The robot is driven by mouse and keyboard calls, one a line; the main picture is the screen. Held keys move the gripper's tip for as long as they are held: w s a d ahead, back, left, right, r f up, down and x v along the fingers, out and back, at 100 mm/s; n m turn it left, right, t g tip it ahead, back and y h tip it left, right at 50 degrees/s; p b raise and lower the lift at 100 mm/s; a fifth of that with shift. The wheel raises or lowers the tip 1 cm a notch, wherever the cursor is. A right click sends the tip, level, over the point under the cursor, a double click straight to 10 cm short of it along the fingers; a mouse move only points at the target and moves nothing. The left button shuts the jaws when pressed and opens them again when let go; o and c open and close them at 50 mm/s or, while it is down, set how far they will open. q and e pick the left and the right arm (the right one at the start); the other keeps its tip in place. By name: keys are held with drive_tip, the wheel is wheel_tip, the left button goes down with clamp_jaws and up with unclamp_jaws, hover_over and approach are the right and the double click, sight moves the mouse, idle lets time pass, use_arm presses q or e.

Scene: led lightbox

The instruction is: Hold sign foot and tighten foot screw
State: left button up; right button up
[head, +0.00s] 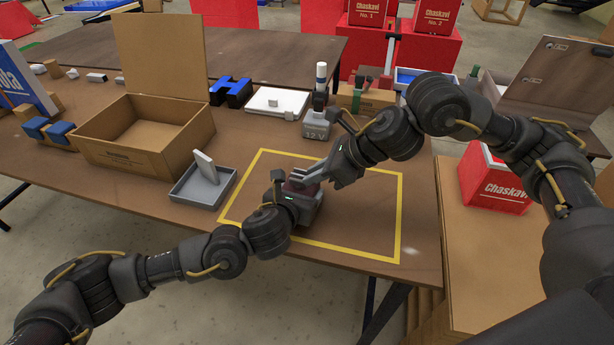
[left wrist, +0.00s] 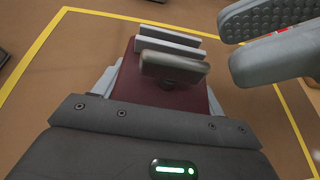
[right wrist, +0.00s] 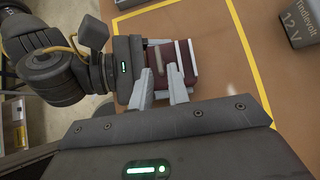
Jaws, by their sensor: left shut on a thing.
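The sign foot (head: 313,188) is a dark red block inside the yellow taped square. My left gripper (head: 298,197) is shut on the foot, a grey finger along each side. My right gripper (head: 328,176) is beside and above the foot; in the left wrist view its two fingers (left wrist: 275,37) are apart with nothing between them. In the right wrist view its fingertips (right wrist: 160,80) overlap the foot (right wrist: 178,60); contact cannot be told.
A 12 V power block (head: 317,131) stands beyond the square. The square's right part is clear.

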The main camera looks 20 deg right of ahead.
use_arm(q)
drive_tip(key=shift+r, duration=0.1)
use_arm(e)
drive_tip(key=v, duration=0.8)
drive_tip(key=shift+s+d+r, duration=0.15)
drive_tip(key=shift+d+r, duration=0.1)
use_arm(q)
drive_tip(key=o, duration=1.2)
drive_tip(key=shift+o, duration=0.2)
drive_tip(key=shift+s, duration=0.1)
